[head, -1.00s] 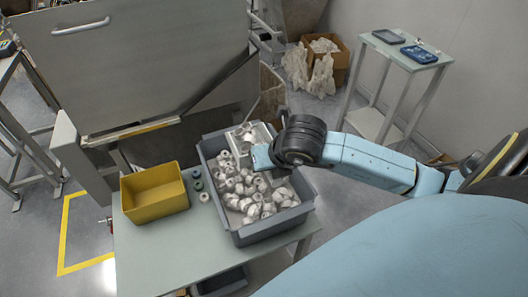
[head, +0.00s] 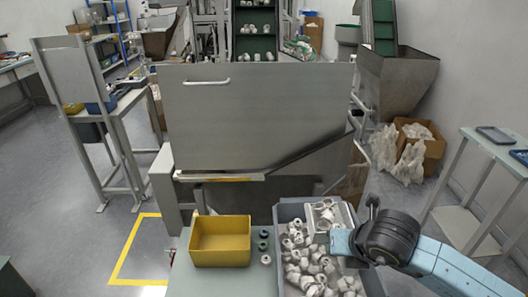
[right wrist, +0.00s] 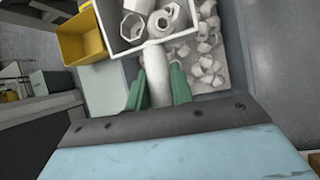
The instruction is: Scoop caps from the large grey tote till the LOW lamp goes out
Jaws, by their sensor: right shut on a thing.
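The large grey tote (head: 289,210) stands at the bottom of the head view with many white caps (head: 300,262) loose inside. A white scoop (head: 341,214) is at the tote's back right and has several caps in it. In the right wrist view the scoop (right wrist: 122,48) shows at the top, with a few large white caps inside. My right gripper (right wrist: 158,84) is shut on the scoop's handle, which lies between its green fingers. In the head view my right gripper (head: 345,242) is over the tote. My left gripper is not in view. I cannot make out a LOW lamp.
A yellow bin (head: 221,263) stands left of the tote on the pale table (head: 205,284). A few dark and white rings (head: 264,246) lie between them. A large grey machine panel (head: 255,115) rises behind. A side table (head: 487,165) stands at the right.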

